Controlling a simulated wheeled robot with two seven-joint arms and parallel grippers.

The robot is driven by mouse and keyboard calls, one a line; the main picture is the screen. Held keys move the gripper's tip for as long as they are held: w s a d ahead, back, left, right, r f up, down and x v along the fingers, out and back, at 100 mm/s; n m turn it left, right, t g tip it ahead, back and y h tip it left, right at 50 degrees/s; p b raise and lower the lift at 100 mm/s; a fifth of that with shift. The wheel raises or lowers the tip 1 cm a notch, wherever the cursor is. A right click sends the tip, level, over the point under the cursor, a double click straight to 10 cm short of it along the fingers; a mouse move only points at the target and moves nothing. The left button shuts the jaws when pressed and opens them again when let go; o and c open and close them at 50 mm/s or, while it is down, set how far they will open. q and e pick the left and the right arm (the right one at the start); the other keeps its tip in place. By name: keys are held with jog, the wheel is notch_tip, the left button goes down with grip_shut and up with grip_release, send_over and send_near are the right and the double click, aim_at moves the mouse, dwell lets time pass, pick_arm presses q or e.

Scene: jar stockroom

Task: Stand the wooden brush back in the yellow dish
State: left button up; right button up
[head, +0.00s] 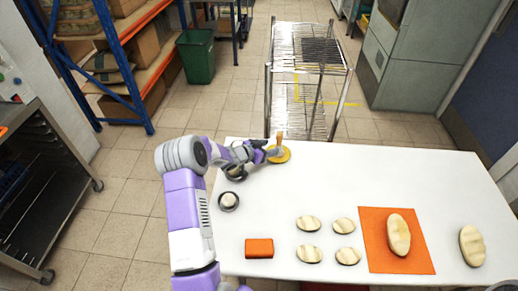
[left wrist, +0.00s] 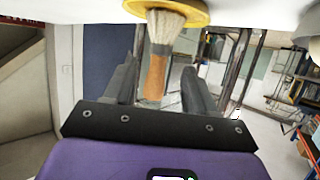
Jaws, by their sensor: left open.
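The wooden brush (head: 279,137) stands upright, bristles down, in the yellow dish (head: 284,157) at the far left part of the white table. In the left wrist view, which is upside down, the pale bristles of the brush (left wrist: 165,27) meet the yellow dish (left wrist: 201,12), and its wooden handle points away from it. My left gripper (head: 270,151) is at the dish; in its wrist view the two dark fingers (left wrist: 158,82) are apart, with the handle between them and a gap on either side. My right gripper is not in view.
Two dark round dishes (head: 229,201) are near my left arm. An orange block (head: 259,248), several pale oval pieces (head: 309,223) and an orange mat (head: 377,257) lie on the front of the white table (head: 330,180). A wire rack (head: 308,75) stands behind. The table's back right is clear.

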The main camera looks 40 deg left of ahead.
pick_arm(q)
jog(key=p+v, duration=0.1)
jog(key=v, duration=0.5)
jog(key=shift+s, duration=0.2)
jog(key=shift+r, duration=0.1)
